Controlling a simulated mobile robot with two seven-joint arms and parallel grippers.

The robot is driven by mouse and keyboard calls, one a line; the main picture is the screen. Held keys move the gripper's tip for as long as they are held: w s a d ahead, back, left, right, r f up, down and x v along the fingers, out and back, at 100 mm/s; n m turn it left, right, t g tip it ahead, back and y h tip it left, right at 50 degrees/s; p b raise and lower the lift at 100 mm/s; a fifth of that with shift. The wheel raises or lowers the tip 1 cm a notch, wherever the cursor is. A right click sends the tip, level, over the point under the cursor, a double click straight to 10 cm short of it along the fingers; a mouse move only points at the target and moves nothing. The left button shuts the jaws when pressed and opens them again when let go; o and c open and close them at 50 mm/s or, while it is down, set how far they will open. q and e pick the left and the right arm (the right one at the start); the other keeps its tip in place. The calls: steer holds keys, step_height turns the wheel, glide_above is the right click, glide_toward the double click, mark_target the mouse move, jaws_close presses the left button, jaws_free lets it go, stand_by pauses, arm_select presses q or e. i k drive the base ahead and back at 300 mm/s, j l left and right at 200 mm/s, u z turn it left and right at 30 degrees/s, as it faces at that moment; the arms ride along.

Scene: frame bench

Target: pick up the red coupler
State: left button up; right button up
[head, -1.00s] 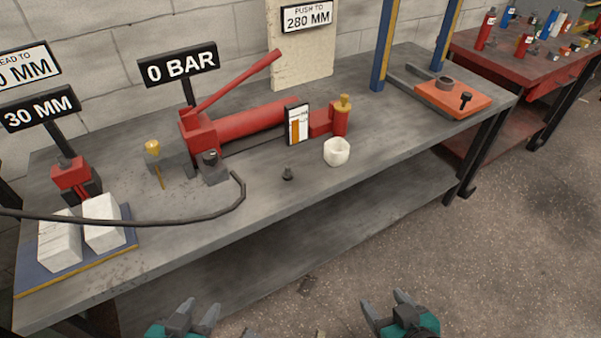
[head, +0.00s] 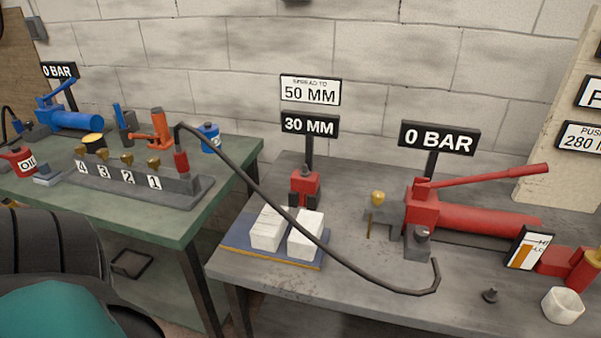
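The red coupler (head: 181,160) stands upright at the right end of a grey manifold (head: 130,184) on the green table at the left. The black hose (head: 262,188) leaves its top, arches to the right and drops onto the grey bench. Its lower end is against the manifold's end post; I cannot tell whether it is seated there. Neither of my grippers is in view. Part of my own arm or body shows in the lower left corner.
The manifold carries brass fittings above labels 4, 3, 2, 1. An orange tool (head: 157,130) stands behind, a blue can (head: 209,138) behind right. The grey bench (head: 345,285) holds white blocks (head: 304,236), a red spreader (head: 305,188) and a red pump (head: 470,218). A gap separates the tables.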

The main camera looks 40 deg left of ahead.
mark_target(180, 157)
steer(key=u, duration=2.3)
